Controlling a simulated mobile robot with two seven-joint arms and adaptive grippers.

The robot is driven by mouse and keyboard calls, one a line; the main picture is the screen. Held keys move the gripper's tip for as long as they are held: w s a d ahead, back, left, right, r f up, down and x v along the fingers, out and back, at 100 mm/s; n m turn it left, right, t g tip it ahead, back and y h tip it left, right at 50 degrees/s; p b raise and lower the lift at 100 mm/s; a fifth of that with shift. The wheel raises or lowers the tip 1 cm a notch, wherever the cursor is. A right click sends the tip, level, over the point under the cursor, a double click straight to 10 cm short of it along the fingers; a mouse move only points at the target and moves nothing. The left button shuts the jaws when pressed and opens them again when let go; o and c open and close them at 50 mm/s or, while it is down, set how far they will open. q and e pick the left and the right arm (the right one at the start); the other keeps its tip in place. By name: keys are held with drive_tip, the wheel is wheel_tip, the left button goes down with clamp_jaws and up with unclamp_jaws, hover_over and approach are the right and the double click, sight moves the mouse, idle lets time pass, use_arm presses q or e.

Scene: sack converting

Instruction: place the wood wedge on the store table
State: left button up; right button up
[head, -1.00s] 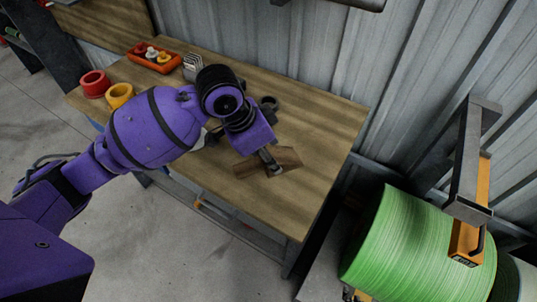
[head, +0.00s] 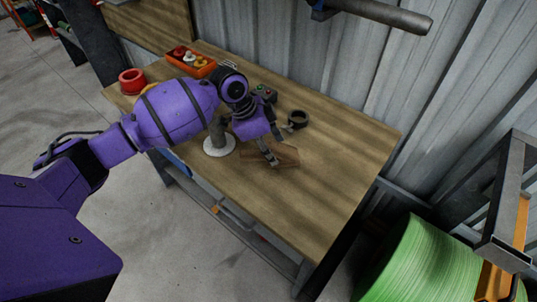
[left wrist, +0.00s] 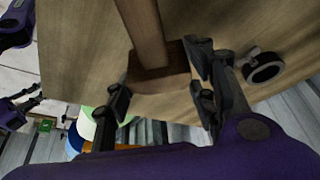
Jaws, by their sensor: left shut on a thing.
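The wood wedge (head: 285,155) is a brown wooden block, seen over the right half of the wooden store table (head: 345,150). My left gripper (head: 271,157) is shut on the wedge. In the left wrist view the wedge (left wrist: 158,82) sits between the two dark fingers of that gripper (left wrist: 160,92). I cannot tell whether its underside touches the tabletop.
A black ring (head: 297,119) lies behind the wedge. A grey post on a white round base (head: 219,150) stands left of it. A red roll (head: 131,80) and an orange tray (head: 190,62) are farther left. The table's right end is clear. A green roll (head: 430,262) stands beyond it.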

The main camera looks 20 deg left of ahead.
use_arm(q)
drive_tip(key=shift+w+a+f, duration=0.2)
drive_tip(key=shift+a+f, duration=0.1)
drive_tip(key=shift+f, duration=0.1)
drive_tip(key=shift+w+a+f, duration=0.15)
drive_tip(key=shift+f, duration=1.55)
drive_tip(key=shift+f, duration=0.1)
drive_tip(key=o, duration=1.4)
drive_tip(key=shift+f, duration=0.1)
drive_tip(key=shift+c, duration=0.2)
drive_tip(key=shift+r, duration=0.3)
drive_tip(key=v, duration=1.1)
drive_tip(key=shift+a+r, duration=0.2)
drive_tip(key=shift+r, duration=0.15)
